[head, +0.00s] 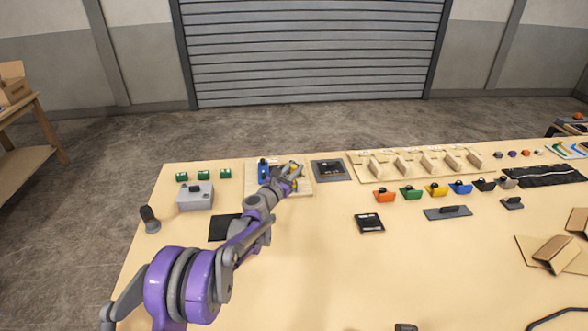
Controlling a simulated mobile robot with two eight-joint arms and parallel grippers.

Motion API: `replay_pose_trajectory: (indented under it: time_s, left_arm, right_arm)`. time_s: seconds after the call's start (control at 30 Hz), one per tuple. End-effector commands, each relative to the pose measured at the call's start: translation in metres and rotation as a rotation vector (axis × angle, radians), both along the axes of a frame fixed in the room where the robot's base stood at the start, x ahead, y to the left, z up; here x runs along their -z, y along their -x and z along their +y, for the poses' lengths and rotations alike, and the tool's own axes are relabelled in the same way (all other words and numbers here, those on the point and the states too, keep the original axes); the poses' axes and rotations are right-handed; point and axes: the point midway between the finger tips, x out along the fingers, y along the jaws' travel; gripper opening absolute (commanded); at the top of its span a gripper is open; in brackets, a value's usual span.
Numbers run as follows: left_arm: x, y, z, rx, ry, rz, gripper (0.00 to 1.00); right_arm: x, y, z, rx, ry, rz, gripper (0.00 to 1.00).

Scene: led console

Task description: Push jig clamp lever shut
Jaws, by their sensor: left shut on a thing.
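The jig is a light wooden board (306,187) lying at the back left of the table. A small blue part (263,170) stands upright at the board's left side. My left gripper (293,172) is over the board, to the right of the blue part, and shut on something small. My gripper and wrist cover much of the jig, so I cannot make out the clamp lever or its position. My right gripper does not show.
A grey box (195,197) and several green blocks stand left of the jig. A dark square tray (329,170) lies close on its right, beside a wooden rack (415,164). The table's front middle is mostly clear.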

Motion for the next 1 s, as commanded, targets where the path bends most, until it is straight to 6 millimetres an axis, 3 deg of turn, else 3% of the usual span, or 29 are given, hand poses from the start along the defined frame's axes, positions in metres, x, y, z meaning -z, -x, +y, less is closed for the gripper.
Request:
replay_pose_trajectory:
  time_s: [0.6, 1.0]
  left_arm:
    - [0.010, 0.026, -0.006, 0.003, -0.062, -0.328, 0.00]
    - [0.010, 0.029, -0.006, 0.000, -0.072, -0.362, 0.00]
  right_arm:
    - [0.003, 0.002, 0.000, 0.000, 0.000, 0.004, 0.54]
    - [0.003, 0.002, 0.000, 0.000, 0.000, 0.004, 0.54]
